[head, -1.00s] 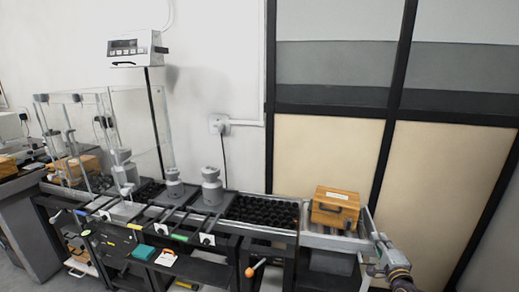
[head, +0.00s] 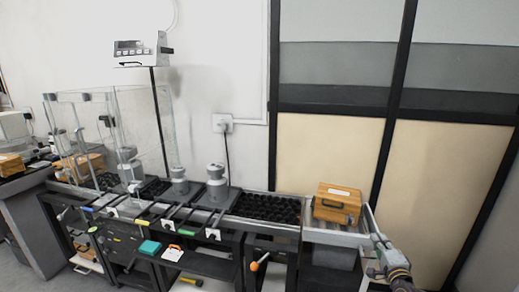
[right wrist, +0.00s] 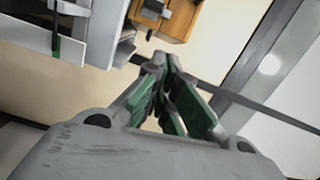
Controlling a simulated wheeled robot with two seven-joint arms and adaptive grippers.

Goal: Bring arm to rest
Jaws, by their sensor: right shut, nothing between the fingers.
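My right gripper (head: 380,243) is at the right end of the weighing table, close to its end frame in the head view. In the right wrist view its green-padded fingers (right wrist: 166,72) are shut with nothing between them. The gripper is apart from the wooden case (head: 337,203), which sits on the right end of the table and shows at the top of the right wrist view (right wrist: 168,17). My left gripper is in neither view.
The weighing table (head: 318,236) carries grey weights (head: 217,188), a black roller bed (head: 266,208) and a glass enclosure (head: 145,125). A display unit (head: 142,48) stands on a pole. An orange-knobbed lever (head: 255,266) sticks out in front. Beige wall panels (head: 445,180) stand behind; floor at far right looks clear.

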